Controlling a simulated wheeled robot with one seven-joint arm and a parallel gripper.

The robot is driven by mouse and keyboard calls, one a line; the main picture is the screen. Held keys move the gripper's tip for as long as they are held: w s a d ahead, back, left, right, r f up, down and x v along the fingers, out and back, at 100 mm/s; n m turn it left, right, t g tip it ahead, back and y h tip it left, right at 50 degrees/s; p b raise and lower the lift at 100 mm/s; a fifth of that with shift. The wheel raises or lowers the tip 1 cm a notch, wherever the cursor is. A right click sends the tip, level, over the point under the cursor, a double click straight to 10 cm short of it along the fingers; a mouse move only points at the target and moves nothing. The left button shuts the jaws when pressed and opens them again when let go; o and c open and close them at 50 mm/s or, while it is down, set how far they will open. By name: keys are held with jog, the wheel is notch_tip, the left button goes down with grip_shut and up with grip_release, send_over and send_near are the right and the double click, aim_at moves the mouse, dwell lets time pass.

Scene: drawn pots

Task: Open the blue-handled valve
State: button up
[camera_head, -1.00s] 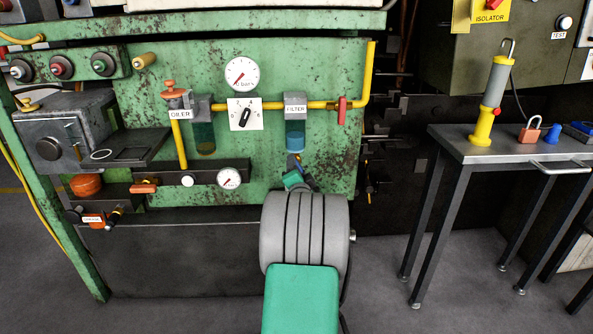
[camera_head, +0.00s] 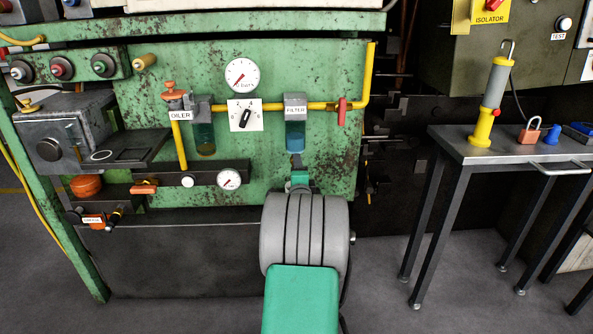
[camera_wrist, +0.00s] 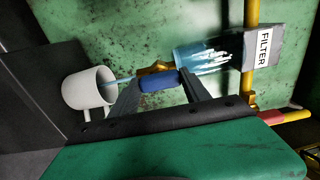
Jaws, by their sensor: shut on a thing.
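In the wrist view the valve's blue handle (camera_wrist: 160,81) sits between the two fingers of my gripper (camera_wrist: 161,78), which is shut on it. A brass valve body (camera_wrist: 156,68) shows just behind the handle, below the filter's clear bowl (camera_wrist: 203,57). A thin light-blue streak (camera_wrist: 122,78) runs from the valve to the mouth of a white cup (camera_wrist: 90,90). In the head view the filter bowl (camera_head: 295,138) shows blue in its lower part. My green hand (camera_head: 300,178) is right beneath it; the handle and cup are hidden there.
A yellow pipe (camera_head: 270,105) with a red handle (camera_head: 342,111) runs across the green panel. The oiler bowl (camera_head: 205,138) hangs to the left, a gauge (camera_head: 229,180) below it. A grey side table (camera_head: 470,151) stands to the right, bearing a yellow-based lamp and padlock.

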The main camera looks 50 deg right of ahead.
dwell(0.3)
jog(key=o, duration=1.4)
jog(key=p+v, duration=0.1)
jog(key=v, duration=0.7)
jog(key=shift+p, duration=0.4)
